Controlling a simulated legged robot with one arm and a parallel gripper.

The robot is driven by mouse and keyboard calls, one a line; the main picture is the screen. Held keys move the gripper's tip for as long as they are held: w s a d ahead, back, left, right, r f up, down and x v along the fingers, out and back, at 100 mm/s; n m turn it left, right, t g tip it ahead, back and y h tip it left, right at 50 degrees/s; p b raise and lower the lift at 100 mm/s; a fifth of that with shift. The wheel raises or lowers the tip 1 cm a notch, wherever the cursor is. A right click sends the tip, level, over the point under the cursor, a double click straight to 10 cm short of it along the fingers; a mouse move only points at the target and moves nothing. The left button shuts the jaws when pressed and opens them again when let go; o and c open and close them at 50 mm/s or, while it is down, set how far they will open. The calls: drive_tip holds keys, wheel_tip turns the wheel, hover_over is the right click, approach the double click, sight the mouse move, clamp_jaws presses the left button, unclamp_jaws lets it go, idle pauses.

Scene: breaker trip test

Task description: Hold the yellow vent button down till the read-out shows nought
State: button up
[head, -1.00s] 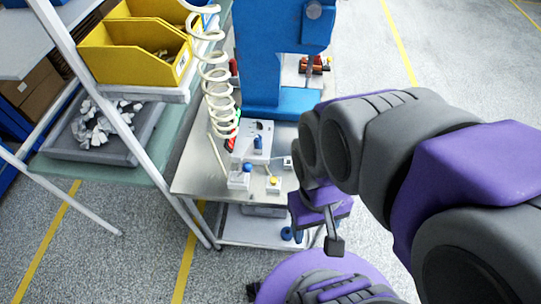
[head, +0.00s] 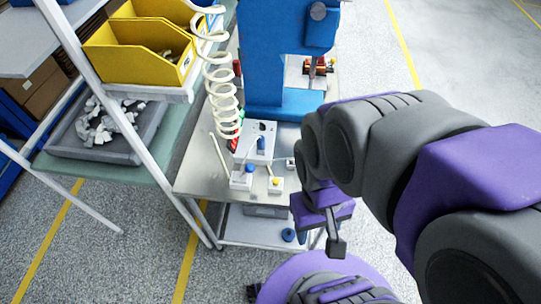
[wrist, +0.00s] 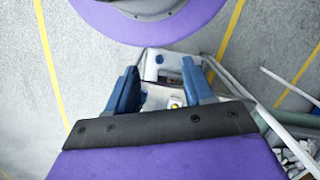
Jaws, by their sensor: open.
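The yellow button (head: 276,182) sits on a small white box on the bench's metal top in the head view. It also shows small between the jaws in the wrist view (wrist: 174,103). My gripper (head: 328,232) hangs to the right of and nearer than the button box, apart from it in the picture. In the wrist view my gripper (wrist: 160,85) has its two blue fingers spread, with nothing held between them. No read-out can be made out in either view.
A white box with a blue button (head: 248,168) stands left of the yellow one. Behind are a pale box with a blue knob (head: 261,143), a coiled cream hose (head: 219,75) and a blue press (head: 263,60). A shelf with yellow bins (head: 140,52) stands left.

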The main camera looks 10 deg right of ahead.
clamp_jaws()
idle(1.4)
